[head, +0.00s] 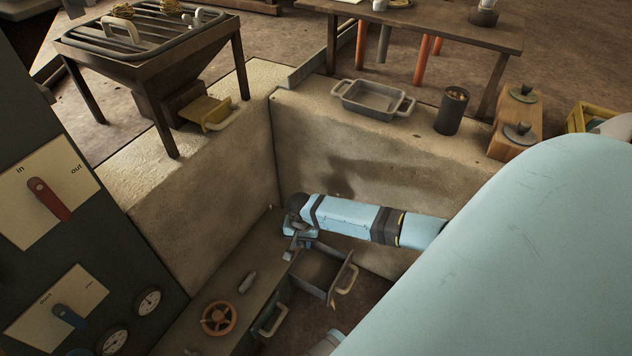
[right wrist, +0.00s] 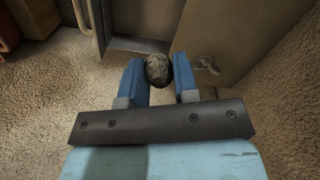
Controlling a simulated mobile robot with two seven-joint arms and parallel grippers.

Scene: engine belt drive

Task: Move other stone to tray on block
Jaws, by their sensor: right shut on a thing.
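A grey two-handled tray (head: 372,101) sits on top of the pale stone block (head: 395,160) and looks empty. My right gripper (head: 296,246) is low in the recess, in front of the block and beside an open drawer (head: 322,275). In the right wrist view, the blue fingers of my right gripper (right wrist: 160,80) are shut on a dark rough stone (right wrist: 157,70). The stone cannot be made out clearly in the head view. My left gripper is not in view.
A dark cup (head: 452,110) and a wooden block with knobbed lids (head: 517,120) stand right of the tray. A grill stand (head: 150,45) is at left. Space above the tray looks clear.

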